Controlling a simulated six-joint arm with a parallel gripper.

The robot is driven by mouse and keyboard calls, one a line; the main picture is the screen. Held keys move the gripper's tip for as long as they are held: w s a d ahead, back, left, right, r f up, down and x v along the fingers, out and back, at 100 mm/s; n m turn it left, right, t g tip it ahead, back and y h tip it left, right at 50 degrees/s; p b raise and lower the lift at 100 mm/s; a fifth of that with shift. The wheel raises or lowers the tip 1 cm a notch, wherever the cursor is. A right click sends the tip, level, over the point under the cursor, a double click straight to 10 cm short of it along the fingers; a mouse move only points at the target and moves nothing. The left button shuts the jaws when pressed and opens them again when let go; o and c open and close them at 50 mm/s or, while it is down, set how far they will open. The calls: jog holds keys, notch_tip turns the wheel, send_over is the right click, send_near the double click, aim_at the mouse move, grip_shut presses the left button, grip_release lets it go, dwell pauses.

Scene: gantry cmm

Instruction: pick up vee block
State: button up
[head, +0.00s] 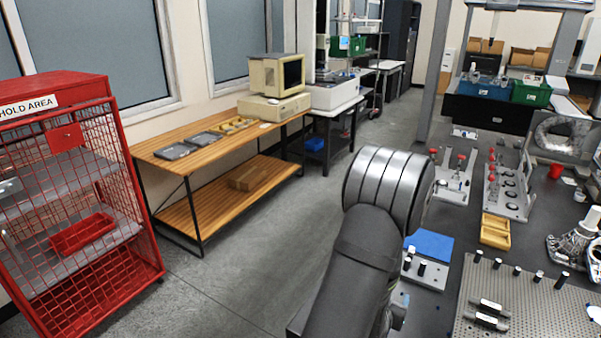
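Two small dark grey metal blocks lie close together on the perforated metal plate (532,313) at the lower right of the head view. They are the upper block (487,305) and the lower block (486,320). They may be vee blocks, but they are too small for me to see a V groove. My arm's grey links rise from the bottom centre, left of the plate. My gripper is not in view, so I cannot tell its place or what it holds.
Several short black posts stand along the plate's far edge. A red cage (75,200) and wooden bench (160,150) stand left, across open floor.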

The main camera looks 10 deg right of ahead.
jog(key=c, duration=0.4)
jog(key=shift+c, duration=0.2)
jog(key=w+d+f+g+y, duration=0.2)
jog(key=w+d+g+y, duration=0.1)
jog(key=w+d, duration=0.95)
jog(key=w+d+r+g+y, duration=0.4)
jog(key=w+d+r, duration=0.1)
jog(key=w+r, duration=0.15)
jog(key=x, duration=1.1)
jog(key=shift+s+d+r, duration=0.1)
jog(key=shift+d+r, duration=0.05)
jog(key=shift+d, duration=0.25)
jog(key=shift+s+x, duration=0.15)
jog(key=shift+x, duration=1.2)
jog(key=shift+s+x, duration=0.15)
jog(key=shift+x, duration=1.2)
